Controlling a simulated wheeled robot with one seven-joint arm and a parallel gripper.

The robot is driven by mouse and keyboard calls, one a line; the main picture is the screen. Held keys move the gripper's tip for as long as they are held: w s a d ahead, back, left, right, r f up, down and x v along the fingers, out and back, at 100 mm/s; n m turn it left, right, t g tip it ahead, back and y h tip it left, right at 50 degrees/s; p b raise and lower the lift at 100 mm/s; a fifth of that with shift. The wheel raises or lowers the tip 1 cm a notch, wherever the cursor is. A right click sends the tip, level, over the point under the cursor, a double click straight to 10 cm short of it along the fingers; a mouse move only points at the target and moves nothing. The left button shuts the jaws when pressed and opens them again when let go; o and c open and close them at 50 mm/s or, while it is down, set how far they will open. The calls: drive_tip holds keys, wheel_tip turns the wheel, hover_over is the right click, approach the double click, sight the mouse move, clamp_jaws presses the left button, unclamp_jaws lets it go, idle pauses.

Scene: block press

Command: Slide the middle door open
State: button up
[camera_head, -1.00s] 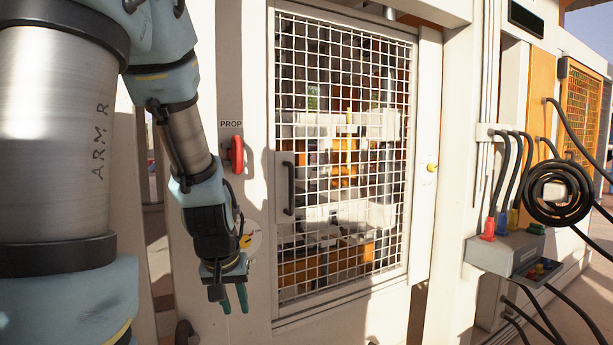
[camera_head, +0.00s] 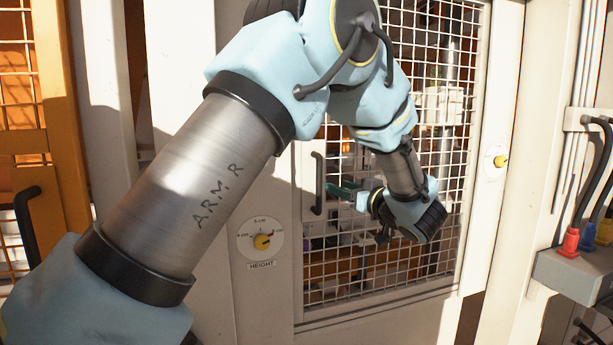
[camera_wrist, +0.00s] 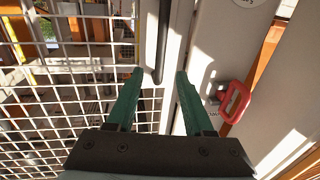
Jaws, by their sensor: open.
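The middle door is a white-framed wire mesh door (camera_head: 450,110), also in the wrist view (camera_wrist: 60,75). Its upright black bar handle (camera_head: 318,183) is on its left edge. My gripper (camera_head: 345,190) is in front of the mesh, just right of the handle in the head view, its green fingers pointing left towards it. In the wrist view my gripper (camera_wrist: 160,72) is open, and the lower end of the handle (camera_wrist: 163,40) appears between the fingertips. No contact shows; whether the bar is within the jaws in depth I cannot tell.
A red handle (camera_wrist: 235,103) sticks out beside the door. A height dial (camera_head: 262,241) is on the post left of it. A yellow knob (camera_head: 501,161) is on the right frame. An orange mesh panel (camera_head: 55,130) is at far left, a grey cable box (camera_head: 580,280) at right.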

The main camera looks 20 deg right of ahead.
sight(321, 179)
drive_tip(key=w+p, duration=0.1)
drive_tip(key=w, duration=0.2)
drive_tip(key=w+p, duration=0.1)
drive_tip(key=w, duration=0.3)
drive_tip(key=w+p, duration=0.1)
drive_tip(key=w, duration=0.2)
drive_tip(key=shift+w+a+p, duration=0.2)
drive_tip(key=shift+a+p, duration=0.2)
clamp_jaws()
idle(0.9)
